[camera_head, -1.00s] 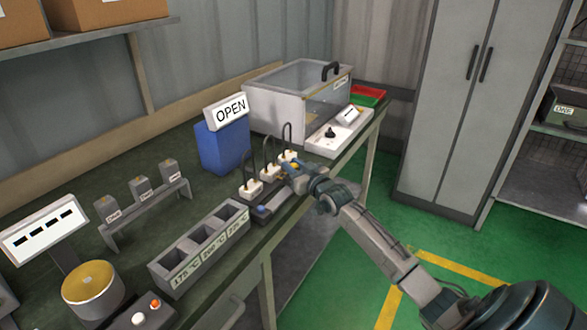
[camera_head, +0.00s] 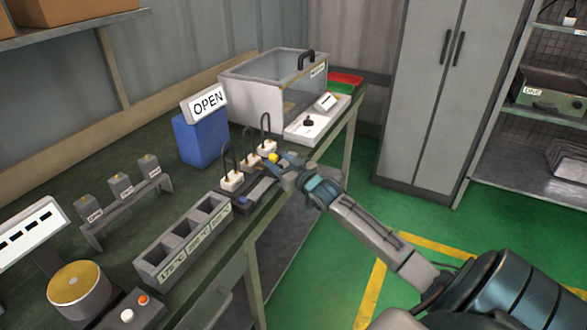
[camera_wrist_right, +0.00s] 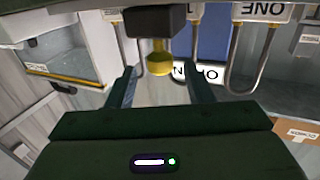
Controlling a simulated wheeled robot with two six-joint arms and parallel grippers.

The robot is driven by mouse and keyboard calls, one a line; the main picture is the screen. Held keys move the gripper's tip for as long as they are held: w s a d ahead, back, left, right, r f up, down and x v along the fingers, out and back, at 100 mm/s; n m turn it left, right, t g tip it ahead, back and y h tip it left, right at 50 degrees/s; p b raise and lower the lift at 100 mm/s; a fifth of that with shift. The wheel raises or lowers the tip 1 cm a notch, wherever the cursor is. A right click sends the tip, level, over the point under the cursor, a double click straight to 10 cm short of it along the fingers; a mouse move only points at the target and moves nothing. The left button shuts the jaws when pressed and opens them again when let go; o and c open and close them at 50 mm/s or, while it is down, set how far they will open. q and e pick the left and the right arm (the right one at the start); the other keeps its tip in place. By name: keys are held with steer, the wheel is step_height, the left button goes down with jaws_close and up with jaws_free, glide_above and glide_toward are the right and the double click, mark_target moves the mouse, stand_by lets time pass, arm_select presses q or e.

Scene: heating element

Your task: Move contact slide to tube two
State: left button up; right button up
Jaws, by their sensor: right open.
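The contact slide, a dark block with a yellow knob (camera_head: 273,157), sits on the rail of a unit with three tubes, each a dark loop on a white base; one is the near tube (camera_head: 232,181). In the right wrist view the yellow knob (camera_wrist_right: 160,58) hangs below its dark block, between the fingers of my right gripper (camera_wrist_right: 160,92). The fingers are open, with gaps on both sides of the knob. The gripper (camera_head: 282,169) is at the unit's far end in the head view. An upside-down ONE label (camera_wrist_right: 262,11) shows at right. My left gripper is out of view.
A blue block with an OPEN sign (camera_head: 207,102) stands behind the unit. A grey three-slot holder (camera_head: 184,240) stands nearer on the bench. A row of small grey blocks (camera_head: 120,188) is at left.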

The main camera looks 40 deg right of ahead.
steer(key=shift+s+r+p, duration=0.1)
steer(key=shift+s+p, duration=0.3)
steer(key=shift+s, duration=0.7)
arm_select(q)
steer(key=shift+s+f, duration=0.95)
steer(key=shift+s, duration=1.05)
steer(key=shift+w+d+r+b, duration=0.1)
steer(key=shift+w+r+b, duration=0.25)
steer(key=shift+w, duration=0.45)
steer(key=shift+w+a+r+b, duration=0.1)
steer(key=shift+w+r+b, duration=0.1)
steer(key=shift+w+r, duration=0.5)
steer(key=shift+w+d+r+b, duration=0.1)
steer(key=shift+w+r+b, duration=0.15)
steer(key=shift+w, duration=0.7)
arm_select(e)
steer(key=shift+s, duration=2.55)
steer(key=shift+f, duration=0.2)
